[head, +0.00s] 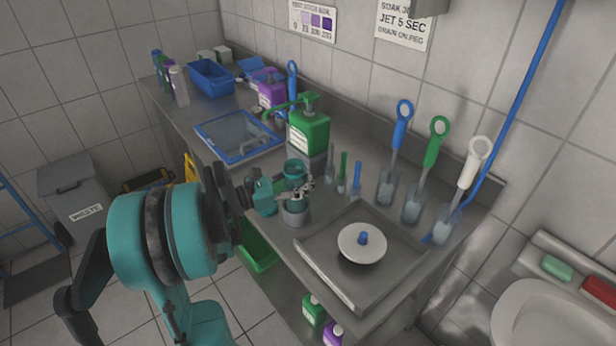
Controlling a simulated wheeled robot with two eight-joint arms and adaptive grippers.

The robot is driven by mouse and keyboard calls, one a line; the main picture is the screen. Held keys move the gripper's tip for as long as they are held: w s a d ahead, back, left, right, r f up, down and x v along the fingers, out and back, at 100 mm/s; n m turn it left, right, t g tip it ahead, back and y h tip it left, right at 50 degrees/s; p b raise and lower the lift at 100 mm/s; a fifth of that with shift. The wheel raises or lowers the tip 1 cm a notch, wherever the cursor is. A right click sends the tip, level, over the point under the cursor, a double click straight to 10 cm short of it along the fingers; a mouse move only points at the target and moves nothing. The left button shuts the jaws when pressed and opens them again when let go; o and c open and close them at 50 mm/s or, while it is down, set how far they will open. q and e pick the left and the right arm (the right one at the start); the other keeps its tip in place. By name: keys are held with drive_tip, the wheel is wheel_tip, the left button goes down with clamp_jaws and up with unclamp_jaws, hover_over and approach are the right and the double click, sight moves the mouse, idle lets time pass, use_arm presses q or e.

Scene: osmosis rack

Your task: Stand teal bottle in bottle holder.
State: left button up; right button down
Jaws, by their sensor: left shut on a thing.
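The teal bottle (295,168) shows its round teal top in the head view, near the middle of the steel counter, and looks roughly upright. My left gripper (298,190) reaches in from the left and is shut on the bottle below its top. The fingers hide much of the bottle's body. A grey round cup, which seems to be the bottle holder (295,214), stands directly below the fingers. I cannot tell whether the bottle's base is inside the cup or just above it. My right gripper is not in view.
A green pump bottle (308,132) stands close behind. Small brushes (343,172) stand just right of the gripper. A sink basin (328,268) with a white disc (361,243) lies in front. A blue-rimmed tray (238,137) and a blue bin (211,78) are farther back.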

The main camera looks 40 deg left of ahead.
use_arm(q)
drive_tip(key=o, duration=2.1)
drive_tip(key=shift+c, duration=0.2)
drive_tip(key=v, duration=1)
